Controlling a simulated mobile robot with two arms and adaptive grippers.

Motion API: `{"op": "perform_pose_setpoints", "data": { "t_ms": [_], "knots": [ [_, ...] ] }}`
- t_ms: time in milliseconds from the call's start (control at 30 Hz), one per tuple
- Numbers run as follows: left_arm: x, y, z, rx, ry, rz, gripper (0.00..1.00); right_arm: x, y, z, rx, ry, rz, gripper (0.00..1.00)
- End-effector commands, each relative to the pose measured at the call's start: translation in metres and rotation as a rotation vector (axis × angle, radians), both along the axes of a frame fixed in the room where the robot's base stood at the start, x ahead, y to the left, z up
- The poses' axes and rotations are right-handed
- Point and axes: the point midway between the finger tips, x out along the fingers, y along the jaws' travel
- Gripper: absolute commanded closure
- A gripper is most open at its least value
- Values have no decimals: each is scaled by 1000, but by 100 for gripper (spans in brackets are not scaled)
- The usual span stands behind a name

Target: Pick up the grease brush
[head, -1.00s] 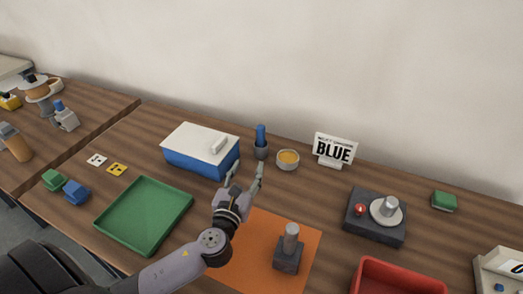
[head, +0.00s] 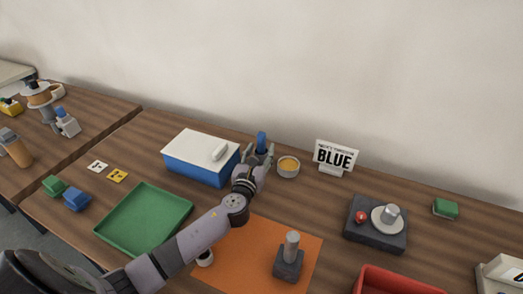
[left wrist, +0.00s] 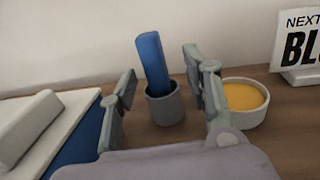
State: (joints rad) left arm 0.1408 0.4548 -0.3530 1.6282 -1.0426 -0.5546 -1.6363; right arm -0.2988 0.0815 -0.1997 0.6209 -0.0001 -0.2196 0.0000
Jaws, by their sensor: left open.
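The grease brush (left wrist: 152,62) shows as a blue handle standing up, slightly tilted, in a small dark grey cup (left wrist: 165,108). Its lower end is hidden inside the cup. In the head view the blue handle (head: 262,138) shows just behind my left gripper (head: 258,156). My left gripper is open and empty. In the left wrist view its fingers (left wrist: 162,88) stand to either side of the handle and cup, with the handle nearer the middle and not touched. My right gripper is not in view.
A bowl of amber grease (head: 288,167) stands close to the right of the cup. A blue box with a white lid (head: 195,170) is close on the left. The BLUE sign (head: 335,156) stands further right. An orange mat (head: 245,268) lies in front.

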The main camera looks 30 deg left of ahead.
Motion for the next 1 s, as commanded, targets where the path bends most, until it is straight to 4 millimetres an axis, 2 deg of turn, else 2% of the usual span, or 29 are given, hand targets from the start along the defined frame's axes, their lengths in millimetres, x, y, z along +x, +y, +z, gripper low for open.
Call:
{"op": "perform_pose_setpoints", "data": {
  "t_ms": [167,300,567,1000],
  "knots": [
    [26,13,0,1,-2,3,55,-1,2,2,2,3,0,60],
    [41,15,-1,-2,-1,2,55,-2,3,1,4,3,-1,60],
    [44,16,-2,0,-1,1,55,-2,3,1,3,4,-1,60],
    [44,16,-2,0,-1,1,83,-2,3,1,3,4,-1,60]
  ]
}}
